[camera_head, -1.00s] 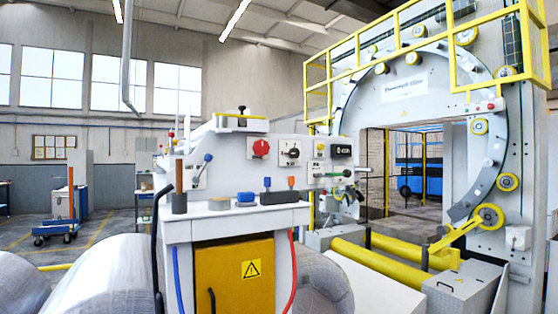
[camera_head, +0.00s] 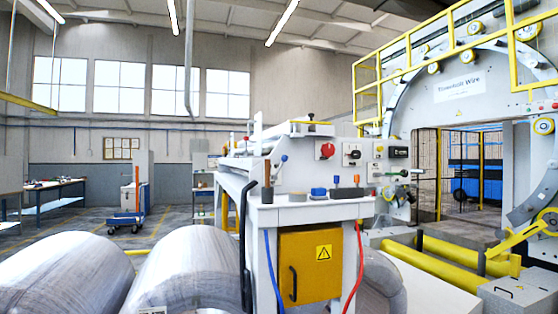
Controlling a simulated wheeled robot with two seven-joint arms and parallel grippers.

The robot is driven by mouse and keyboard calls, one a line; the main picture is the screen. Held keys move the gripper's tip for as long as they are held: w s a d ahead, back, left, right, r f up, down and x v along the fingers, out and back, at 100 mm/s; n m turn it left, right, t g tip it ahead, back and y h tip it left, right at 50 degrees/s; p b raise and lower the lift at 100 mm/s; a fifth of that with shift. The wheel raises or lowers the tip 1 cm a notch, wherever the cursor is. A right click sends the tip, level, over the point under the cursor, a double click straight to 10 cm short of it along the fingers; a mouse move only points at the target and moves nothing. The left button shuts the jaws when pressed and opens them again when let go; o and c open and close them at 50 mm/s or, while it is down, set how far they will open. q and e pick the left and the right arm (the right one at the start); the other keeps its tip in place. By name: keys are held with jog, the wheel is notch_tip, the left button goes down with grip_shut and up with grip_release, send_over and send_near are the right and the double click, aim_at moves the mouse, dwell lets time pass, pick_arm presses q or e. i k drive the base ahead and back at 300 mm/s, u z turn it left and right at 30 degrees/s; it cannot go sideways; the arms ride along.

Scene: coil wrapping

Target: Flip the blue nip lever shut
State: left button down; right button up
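The blue nip lever (camera_head: 284,158) is a small blue knob on a thin stem. It sits on the left part of the grey machine's upright panel (camera_head: 300,175). Its stem leans up and to the right from a pale plate, with the knob at the upper end. Whether this position is open or shut cannot be told at this size. Neither of my grippers is in view.
A red knob (camera_head: 327,150) and a black rotary switch (camera_head: 352,154) are right of the lever. Tools stand on the ledge (camera_head: 330,210) below. Large wrapped coils (camera_head: 75,270) fill the lower left. Yellow rollers (camera_head: 445,262) lie right. Open floor shows behind left.

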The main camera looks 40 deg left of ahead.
aim_at(284, 158)
jog(key=k, duration=0.2)
jog(key=u, duration=0.65)
jog(key=i, duration=0.25)
jog(key=u, duration=0.05)
